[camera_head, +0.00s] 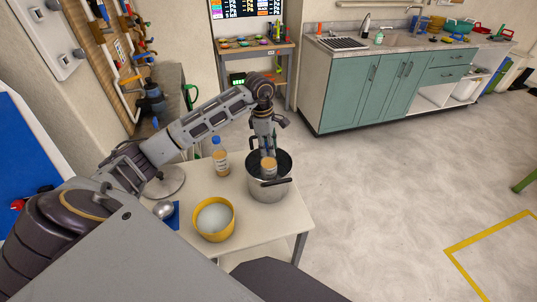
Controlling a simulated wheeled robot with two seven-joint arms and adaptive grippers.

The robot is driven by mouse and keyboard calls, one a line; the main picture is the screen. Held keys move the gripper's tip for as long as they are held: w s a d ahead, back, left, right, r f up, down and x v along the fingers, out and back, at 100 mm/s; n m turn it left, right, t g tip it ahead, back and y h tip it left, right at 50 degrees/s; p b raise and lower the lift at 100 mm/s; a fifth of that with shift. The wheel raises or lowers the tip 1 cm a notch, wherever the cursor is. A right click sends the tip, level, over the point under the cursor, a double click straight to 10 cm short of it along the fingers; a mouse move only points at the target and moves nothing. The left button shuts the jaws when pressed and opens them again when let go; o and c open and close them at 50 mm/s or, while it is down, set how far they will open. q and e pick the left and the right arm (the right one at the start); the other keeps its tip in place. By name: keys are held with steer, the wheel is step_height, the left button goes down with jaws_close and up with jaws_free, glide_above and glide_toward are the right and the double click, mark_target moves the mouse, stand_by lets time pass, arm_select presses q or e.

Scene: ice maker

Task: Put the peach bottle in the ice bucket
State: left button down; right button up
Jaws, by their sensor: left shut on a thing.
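The ice bucket (270,187) is a tall metal pot with dark handles near the right edge of the small white table. My left gripper (267,153) reaches down over its mouth and is shut on a peach-coloured bottle (268,168). The bottle is upright at the bucket's opening, partly inside the rim. Its lower end is hidden, so I cannot tell whether it touches the bottom. A second bottle (221,160), with a blue cap and peach-coloured contents, stands on the table left of the bucket. My right gripper is not in view.
A yellow bowl (213,234) with pale contents stands at the table's front. A rounded metal utensil (164,209) lies on a blue piece left of it. The white table (255,234) has clear space at front right. Green cabinets (350,92) stand far behind.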

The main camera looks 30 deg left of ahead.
mark_target(269, 164)
arm_select(q)
steer(key=shift+f, duration=1.8)
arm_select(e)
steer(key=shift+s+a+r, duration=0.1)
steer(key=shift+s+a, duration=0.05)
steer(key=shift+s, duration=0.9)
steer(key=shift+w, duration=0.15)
